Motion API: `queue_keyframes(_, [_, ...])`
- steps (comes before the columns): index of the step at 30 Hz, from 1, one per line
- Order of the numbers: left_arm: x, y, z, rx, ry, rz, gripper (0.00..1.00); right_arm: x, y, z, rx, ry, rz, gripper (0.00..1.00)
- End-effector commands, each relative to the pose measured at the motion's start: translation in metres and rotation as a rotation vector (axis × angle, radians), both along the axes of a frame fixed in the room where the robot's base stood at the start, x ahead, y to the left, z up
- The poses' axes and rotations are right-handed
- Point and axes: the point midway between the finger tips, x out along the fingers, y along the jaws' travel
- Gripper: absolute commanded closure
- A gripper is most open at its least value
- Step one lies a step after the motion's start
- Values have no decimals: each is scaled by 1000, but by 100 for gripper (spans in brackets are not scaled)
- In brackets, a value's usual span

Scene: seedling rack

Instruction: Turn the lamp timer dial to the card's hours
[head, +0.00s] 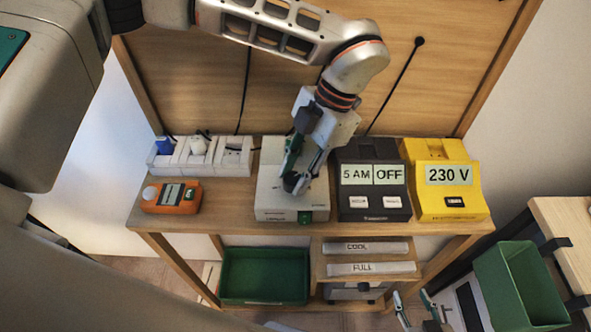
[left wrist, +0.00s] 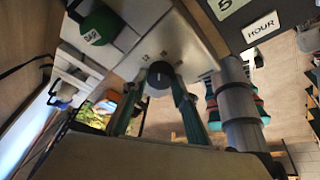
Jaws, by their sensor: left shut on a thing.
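My left gripper (head: 296,184) reaches down from above onto the white box (head: 275,205) in the middle of the rack top. Its fingers are shut on a dark round dial (head: 291,183), which the fingers partly cover. In the left wrist view the dial (left wrist: 160,78) sits between the fingertips on the box's pale face, with a light mark on it. I cannot read its setting. A black unit (head: 372,204) right of the box shows "5 AM" and "OFF". My right gripper (head: 411,296) is low at the bottom edge, its fingers apart and empty.
A yellow unit (head: 452,205) reading "230 V" stands at the right end. A power strip (head: 202,165) and an orange meter (head: 172,197) are at the left. Below are a green bin (head: 264,298) and labels "COOL" and "FULL". Another green bin (head: 520,285) is at right.

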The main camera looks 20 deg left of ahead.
Motion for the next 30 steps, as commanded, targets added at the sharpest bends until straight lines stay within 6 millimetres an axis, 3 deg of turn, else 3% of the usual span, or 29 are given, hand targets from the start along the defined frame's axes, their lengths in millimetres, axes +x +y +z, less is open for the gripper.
queue_keyframes(22, [-1,0,-1,0,0,-87,94,-2,1,-2,0,5,0,60])
queue_keyframes(23, [-1,0,-1,0,0,-87,64,-2,1,-2,0,5,0,60])
queue_keyframes(24, [-1,0,-1,0,0,-87,55,-2,1,-2,0,5,0,60])
queue_keyframes(30, [-1,0,0,0,0,-86,55,-2,1,-1,1,5,0,60])
